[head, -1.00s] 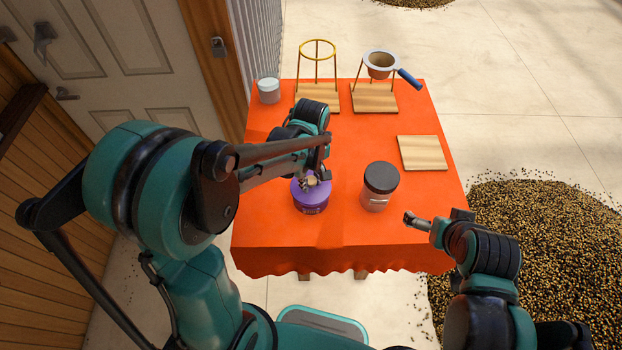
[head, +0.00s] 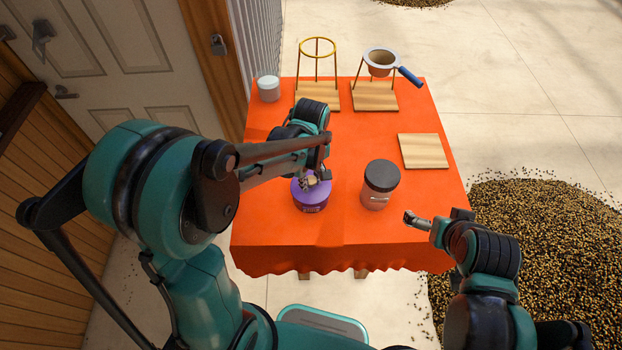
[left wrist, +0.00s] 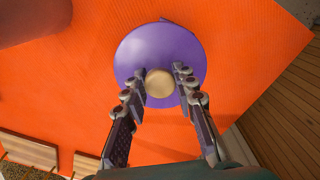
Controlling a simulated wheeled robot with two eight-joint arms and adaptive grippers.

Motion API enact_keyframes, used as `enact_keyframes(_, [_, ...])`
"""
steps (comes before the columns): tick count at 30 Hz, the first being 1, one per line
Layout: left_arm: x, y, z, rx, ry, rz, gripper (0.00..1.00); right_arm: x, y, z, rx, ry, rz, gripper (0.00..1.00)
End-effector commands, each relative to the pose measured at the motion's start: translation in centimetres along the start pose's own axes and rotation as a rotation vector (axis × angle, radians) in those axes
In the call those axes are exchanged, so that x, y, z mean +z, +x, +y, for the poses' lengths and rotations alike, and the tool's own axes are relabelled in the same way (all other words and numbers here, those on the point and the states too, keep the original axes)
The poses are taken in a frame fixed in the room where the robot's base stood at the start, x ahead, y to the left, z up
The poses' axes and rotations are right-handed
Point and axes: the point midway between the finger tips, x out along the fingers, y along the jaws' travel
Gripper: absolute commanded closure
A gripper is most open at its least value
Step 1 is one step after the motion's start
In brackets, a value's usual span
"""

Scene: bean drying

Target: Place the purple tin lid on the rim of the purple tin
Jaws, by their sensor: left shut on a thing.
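The purple tin (head: 311,203) stands on the orange table near its front left. The purple tin lid (left wrist: 135,52) is a round purple disc with a tan knob (left wrist: 160,83) in the left wrist view. My left gripper (head: 314,180) is directly above the tin, pointing down. Its two fingers (left wrist: 160,78) are shut on the lid's knob from both sides. The lid lies at the tin's top and hides the opening; I cannot tell whether it touches the rim all round. My right gripper (head: 436,214) is empty, its fingers apart, by the table's right front edge.
A jar with a dark lid (head: 381,185) stands just right of the tin. A wooden board (head: 423,151), two wooden stands, one with a blue-handled strainer (head: 382,62), and a white-lidded jar (head: 268,88) are farther back. The table's middle is clear. Beans (head: 540,250) lie on the floor at right.

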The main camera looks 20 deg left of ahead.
Motion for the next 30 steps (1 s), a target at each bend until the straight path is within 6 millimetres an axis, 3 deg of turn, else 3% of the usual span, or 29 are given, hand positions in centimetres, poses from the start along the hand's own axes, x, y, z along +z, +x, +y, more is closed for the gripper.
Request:
enact_keyframes(9, [0.0, 0.4, 0.0, 0.0, 0.0, 0.0, 1.0, 0.2, 0.3, 0.0, 0.0, 0.0, 0.0, 0.0])
enact_keyframes(10, [0.0, 0.4, 0.0, 0.0, 0.0, 0.0, 0.68, 0.2, 0.3, 0.0, 0.0, 0.0, 0.0, 0.0])
enact_keyframes(12, [0.0, 0.4, 0.0, 0.0, 0.0, 0.0, 0.49, 0.2, 0.3, 0.0, 0.0, 0.0, 0.0, 0.0])
enact_keyframes(23, [0.0, 0.1, 0.0, 0.0, 0.0, 0.0, 0.49, 0.2, 0.3, 0.0, 0.0, 0.0, 0.0, 0.0])
enact_keyframes(30, [0.0, -3.7, 0.0, 0.0, 0.0, 0.0, 0.49, 0.2, 0.3, 0.0, 0.0, 0.0, 0.0, 0.0])
